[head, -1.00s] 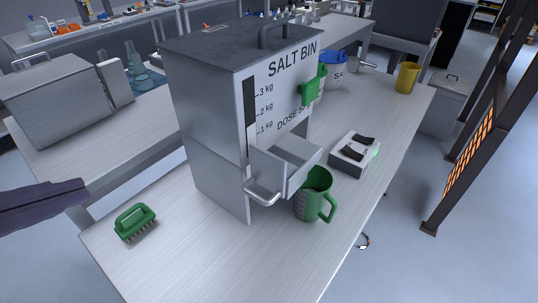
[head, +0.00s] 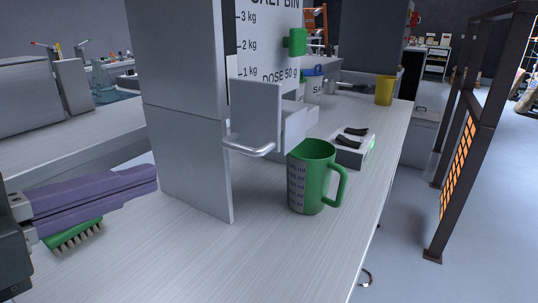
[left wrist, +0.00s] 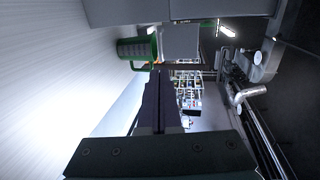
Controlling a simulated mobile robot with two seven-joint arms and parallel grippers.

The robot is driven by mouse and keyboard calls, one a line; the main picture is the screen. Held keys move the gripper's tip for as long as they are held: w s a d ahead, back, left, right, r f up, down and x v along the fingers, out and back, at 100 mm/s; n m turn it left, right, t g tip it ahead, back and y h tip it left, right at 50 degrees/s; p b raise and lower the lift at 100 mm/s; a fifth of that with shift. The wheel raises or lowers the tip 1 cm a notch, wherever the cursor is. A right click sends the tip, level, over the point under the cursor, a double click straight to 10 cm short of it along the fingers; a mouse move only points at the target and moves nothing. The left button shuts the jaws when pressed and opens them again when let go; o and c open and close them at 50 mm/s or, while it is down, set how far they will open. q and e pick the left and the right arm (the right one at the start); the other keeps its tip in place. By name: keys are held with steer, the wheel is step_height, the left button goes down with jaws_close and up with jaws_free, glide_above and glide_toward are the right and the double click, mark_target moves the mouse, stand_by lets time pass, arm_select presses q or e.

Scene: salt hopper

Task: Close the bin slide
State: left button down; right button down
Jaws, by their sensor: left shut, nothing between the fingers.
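The grey salt bin (head: 185,120) stands on the bench. Its slide (head: 255,115) sticks out of the front, with a bent metal handle (head: 248,147) at its lower edge. The slide's box part (head: 298,125) shows behind its front plate, clear of the bin face. My left gripper (head: 155,178) has purple fingers, shut and empty. It is left of the bin and below the handle's level in the picture, apart from the handle. My right gripper is not in view.
The green measuring jug (head: 310,180) stands on the bench just below and right of the slide. A green brush (head: 72,236) lies partly hidden under my left fingers. A scale (head: 352,150) and a yellow cup (head: 384,90) stand further back.

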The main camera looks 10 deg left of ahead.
mark_target(237, 149)
arm_select(q)
steer(key=b+x, duration=0.1)
steer(key=x, duration=1.1)
steer(key=shift+w+d, duration=0.1)
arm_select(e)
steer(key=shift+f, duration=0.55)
